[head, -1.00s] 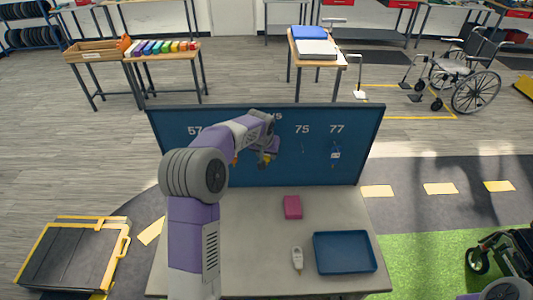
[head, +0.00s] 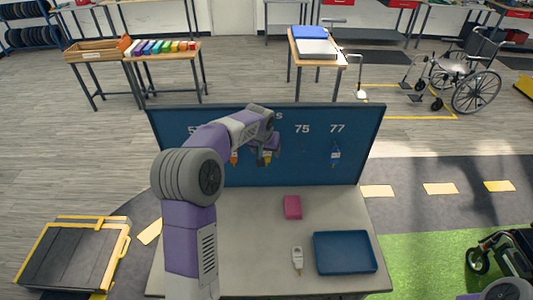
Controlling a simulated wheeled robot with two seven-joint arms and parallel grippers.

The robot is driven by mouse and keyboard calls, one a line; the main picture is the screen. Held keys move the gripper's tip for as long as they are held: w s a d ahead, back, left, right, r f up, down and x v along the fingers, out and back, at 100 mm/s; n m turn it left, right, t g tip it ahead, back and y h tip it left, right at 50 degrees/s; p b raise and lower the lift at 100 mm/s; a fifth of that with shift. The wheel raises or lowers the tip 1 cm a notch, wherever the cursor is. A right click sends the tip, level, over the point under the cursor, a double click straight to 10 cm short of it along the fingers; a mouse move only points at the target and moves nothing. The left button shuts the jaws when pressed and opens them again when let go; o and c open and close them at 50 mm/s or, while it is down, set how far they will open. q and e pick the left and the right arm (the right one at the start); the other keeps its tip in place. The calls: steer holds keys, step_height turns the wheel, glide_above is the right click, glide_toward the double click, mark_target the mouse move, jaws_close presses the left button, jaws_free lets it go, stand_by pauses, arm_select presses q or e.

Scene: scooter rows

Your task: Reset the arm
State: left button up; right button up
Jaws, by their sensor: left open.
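My left arm rises from the lower left, and its open left gripper (head: 268,153) is in front of the blue pegboard panel (head: 345,121). A small yellow and dark item (head: 267,159) shows right at the gripper; I cannot tell whether they touch. An orange item (head: 234,158) hangs on the panel just left of the gripper, partly behind the arm. My right gripper is not in view; only a piece of my right arm shows at the lower right corner.
The grey table (head: 250,245) holds a pink block (head: 292,207), a white handheld device (head: 297,259) and a blue tray (head: 345,252). A yellow-edged platform (head: 72,255) stands at the left. A wheelchair (head: 465,70) is at the back right.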

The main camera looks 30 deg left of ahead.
arm_select(q)
steer(key=v, duration=0.5)
